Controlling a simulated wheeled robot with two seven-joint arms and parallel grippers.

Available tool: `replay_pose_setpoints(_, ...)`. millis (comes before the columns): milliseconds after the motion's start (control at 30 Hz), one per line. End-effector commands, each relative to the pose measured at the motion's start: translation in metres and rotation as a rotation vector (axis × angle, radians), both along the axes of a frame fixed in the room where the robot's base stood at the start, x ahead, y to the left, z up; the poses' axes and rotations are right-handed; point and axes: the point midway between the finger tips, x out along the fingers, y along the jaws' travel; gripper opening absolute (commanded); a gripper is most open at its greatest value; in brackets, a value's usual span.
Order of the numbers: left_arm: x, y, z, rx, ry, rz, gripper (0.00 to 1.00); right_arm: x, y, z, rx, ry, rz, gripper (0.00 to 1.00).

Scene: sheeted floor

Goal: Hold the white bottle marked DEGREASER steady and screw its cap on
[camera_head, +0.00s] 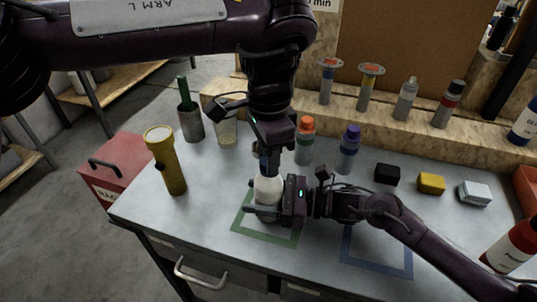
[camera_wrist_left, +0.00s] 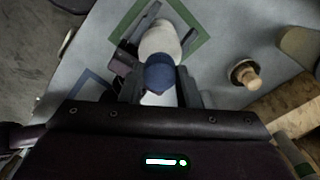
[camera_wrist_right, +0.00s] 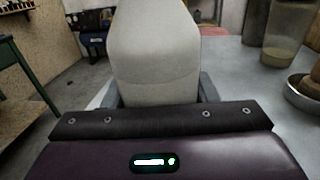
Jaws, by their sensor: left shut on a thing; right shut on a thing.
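The white bottle (camera_head: 268,190) stands upright over the green-outlined square (camera_head: 240,224) on the workbench. My right gripper (camera_head: 280,207) is shut around its body from the right. The pale bottle body (camera_wrist_right: 155,50) fills the middle of the right wrist view; no DEGREASER marking is readable. My left gripper (camera_head: 270,165) points down from above the bottle. In the left wrist view, it (camera_wrist_left: 158,88) is shut on a dark blue cap (camera_wrist_left: 158,72), which overlaps the bottle top (camera_wrist_left: 160,40). I cannot tell whether the cap's thread is engaged; the left arm hides the neck in the head view.
A yellow flashlight (camera_head: 167,165) stands at the left, near a metal cup (camera_head: 190,125). Orange-capped (camera_head: 305,145) and purple-capped (camera_head: 348,152) bottles stand behind. Black (camera_head: 387,174), yellow (camera_head: 431,184) and white (camera_head: 474,193) blocks lie right. A blue-outlined square (camera_head: 375,262) is under my right arm.

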Motion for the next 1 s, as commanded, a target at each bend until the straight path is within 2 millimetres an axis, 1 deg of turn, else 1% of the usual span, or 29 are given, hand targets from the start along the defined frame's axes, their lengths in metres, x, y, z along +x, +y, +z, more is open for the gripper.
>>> replay_pose_setpoints(267, 0.0000, 0.0001, -0.0004, -0.002, 0.000, -0.580, 0.02, -0.0001, -0.0001, -0.0008, -0.002, 0.002, 0.000, 0.00)
replay_pose_setpoints(1000, 0.0005, 0.0005, -0.0016, -0.005, 0.002, -2.242, 0.02, -0.0001, -0.0002, -0.0009, -0.002, 0.002, 0.000, 0.00)
